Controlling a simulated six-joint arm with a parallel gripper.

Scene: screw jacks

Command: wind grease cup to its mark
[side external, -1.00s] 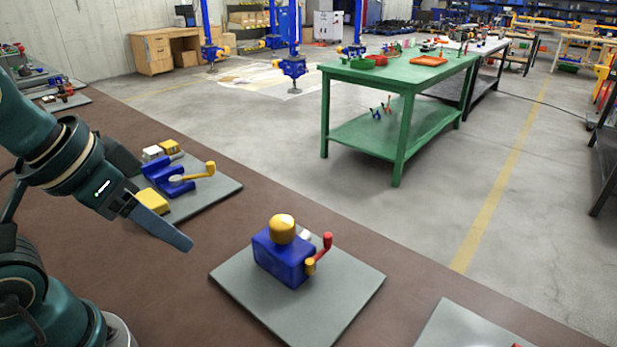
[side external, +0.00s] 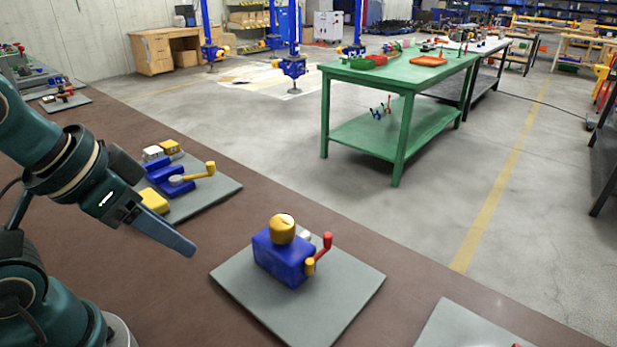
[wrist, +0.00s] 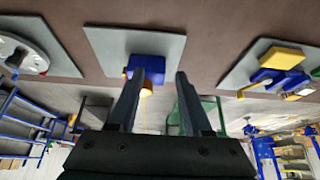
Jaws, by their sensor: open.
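A yellow rounded cup (side external: 282,229), which looks like the grease cup, sits upright on top of a blue block (side external: 280,257) on a grey plate (side external: 340,298). A small dark mark shows on the cup's top. A crank with a red handle (side external: 327,241) and a small yellow knob (side external: 310,266) are at the block's right side. My gripper (side external: 192,250) is left of the block, apart from it and empty. In the wrist view my gripper (wrist: 161,73) has its two fingers spread, with the yellow cup (wrist: 146,88) beyond, partly hidden by the left finger.
A second grey plate (side external: 215,196) at the back left carries a blue fixture (side external: 170,180) with a yellow-handled crank and yellow blocks. Another plate (side external: 460,330) lies at the lower right. Bare brown tabletop (side external: 215,265) lies between the plates.

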